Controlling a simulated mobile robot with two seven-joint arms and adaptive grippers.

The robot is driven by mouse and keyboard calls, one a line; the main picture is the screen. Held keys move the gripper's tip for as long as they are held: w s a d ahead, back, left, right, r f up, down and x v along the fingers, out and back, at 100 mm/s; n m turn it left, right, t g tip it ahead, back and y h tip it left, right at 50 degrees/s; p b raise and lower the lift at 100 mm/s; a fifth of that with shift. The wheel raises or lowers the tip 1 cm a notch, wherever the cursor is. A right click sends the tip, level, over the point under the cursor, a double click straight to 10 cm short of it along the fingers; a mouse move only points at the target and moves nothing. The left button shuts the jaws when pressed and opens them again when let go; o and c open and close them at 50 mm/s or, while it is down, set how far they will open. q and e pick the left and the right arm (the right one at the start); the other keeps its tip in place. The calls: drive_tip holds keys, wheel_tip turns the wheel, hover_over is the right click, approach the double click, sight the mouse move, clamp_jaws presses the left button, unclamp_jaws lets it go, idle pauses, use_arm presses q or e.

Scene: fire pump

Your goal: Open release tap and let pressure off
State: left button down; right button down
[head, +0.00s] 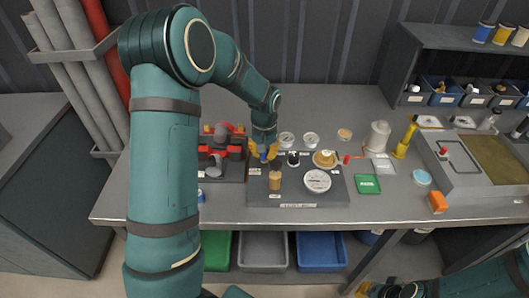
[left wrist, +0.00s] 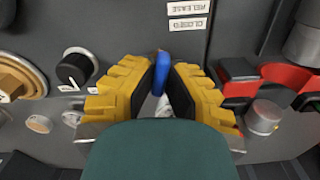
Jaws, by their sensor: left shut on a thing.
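The release tap shows as a blue lever (left wrist: 162,68) in the left wrist view, beside white labels reading RELEASE and CLOSED (left wrist: 188,15). In the head view its blue handle (head: 263,157) shows just under my left gripper (head: 266,152). My left gripper (left wrist: 163,78) is shut on the blue lever, with its yellow fingers on both sides of it. The tap's base is mostly hidden by the fingers. My right gripper (head: 362,289) is at the bottom edge of the head view, low and away from the bench; its fingertips are partly cut off.
A green tray (head: 367,184) and orange block (head: 437,203) lie right.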

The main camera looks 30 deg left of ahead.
use_arm(q)
drive_tip(key=shift+f+n, duration=0.1)
drive_tip(key=shift+n, duration=1.5)
drive_tip(key=c, duration=1)
unclamp_jaws()
wheel_tip(320, 180, up, 12)
